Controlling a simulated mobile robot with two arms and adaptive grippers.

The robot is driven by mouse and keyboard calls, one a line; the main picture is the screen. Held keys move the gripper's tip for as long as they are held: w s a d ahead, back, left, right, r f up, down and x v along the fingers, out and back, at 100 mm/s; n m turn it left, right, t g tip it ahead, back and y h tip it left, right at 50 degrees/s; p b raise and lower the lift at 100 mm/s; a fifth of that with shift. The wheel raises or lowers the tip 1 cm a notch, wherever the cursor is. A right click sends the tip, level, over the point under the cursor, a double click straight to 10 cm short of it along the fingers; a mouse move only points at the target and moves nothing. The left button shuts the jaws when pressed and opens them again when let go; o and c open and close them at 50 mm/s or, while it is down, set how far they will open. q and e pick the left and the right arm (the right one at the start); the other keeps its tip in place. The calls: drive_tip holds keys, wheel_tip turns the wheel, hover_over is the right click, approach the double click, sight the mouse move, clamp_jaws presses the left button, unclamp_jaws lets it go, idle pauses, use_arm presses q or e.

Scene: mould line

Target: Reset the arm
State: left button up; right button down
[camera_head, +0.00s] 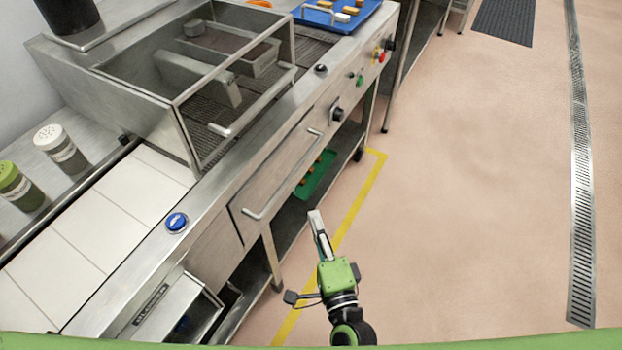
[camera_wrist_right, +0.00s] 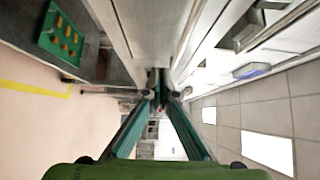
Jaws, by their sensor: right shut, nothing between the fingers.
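My right gripper (camera_head: 319,232) is in front of the steel counter, over the floor near the yellow line, with its fingers pointing away toward the counter. Its fingers are together and hold nothing. In the right wrist view the gripper's fingers (camera_wrist_right: 160,85) reach forward and meet at the middle of the picture, with nothing between them. The gripper is apart from the counter as far as I can tell. My left gripper is not in either view.
The steel machine (camera_head: 190,85) with a glass-sided box stands on the counter. A drawer handle (camera_head: 285,175), knobs and a blue button (camera_head: 176,222) line its front. A green tray (camera_head: 316,175) sits on the lower shelf. A blue tray (camera_head: 345,14) is at the back. Floor on the right is free.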

drive_tip(key=s+d+f+n+g, duration=0.2)
drive_tip(key=s+f+n+g, duration=0.15)
drive_tip(key=f, duration=0.75)
drive_tip(key=s+d+f+n+g+h, duration=0.1)
drive_tip(key=s+d+f+n+g, duration=0.25)
drive_tip(key=f, duration=0.65)
drive_tip(key=s+d+f+n+g, duration=0.15)
drive_tip(key=s+f+n, duration=0.3)
drive_tip(key=f, duration=0.65)
drive_tip(key=s+d+f+n+g+h, duration=0.1)
drive_tip(key=s+d+f+n+g, duration=0.1)
drive_tip(key=s+d+f, duration=0.3)
drive_tip(key=s+d+f+n+g+h, duration=0.1)
drive_tip(key=s+d+f, duration=0.4)
drive_tip(key=s, duration=0.6)
drive_tip(key=s+d+f+n+g+h, duration=0.1)
drive_tip(key=s+d+f+n+g, duration=0.2)
drive_tip(key=s, duration=0.6)
wheel_tip(320, 180, down, 2)
drive_tip(key=shift+d+f+g+h, duration=0.15)
drive_tip(key=shift+d+g+h, duration=0.15)
drive_tip(key=shift+d+g, duration=0.7)
